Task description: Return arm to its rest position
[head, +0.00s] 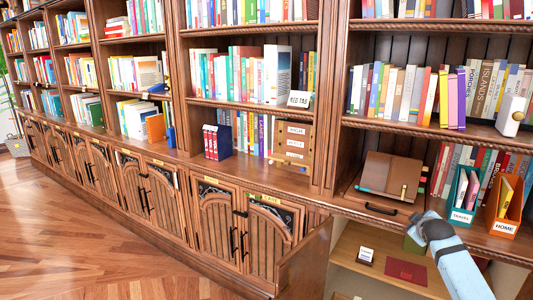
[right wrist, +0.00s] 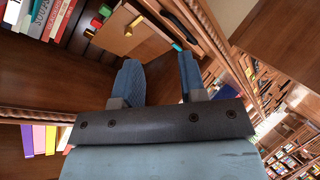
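My right arm (head: 460,272) enters from the bottom right in the head view and reaches toward the bookcase. Its gripper (head: 428,222) is in front of the lower shelf's edge, near the open cabinet. In the right wrist view the two blue fingers of this gripper (right wrist: 160,70) stand apart with a clear gap and nothing between them. The fingers are hard to make out in the head view. My left arm and left gripper are not in view.
A wooden writing box (head: 388,176), a teal travel holder (head: 465,195) and an orange home holder (head: 504,208) stand on the shelf close to my right gripper. Below, an open cabinet door (head: 305,262) juts out; a red item (head: 405,270) lies inside. Floor at left (head: 70,240) is clear.

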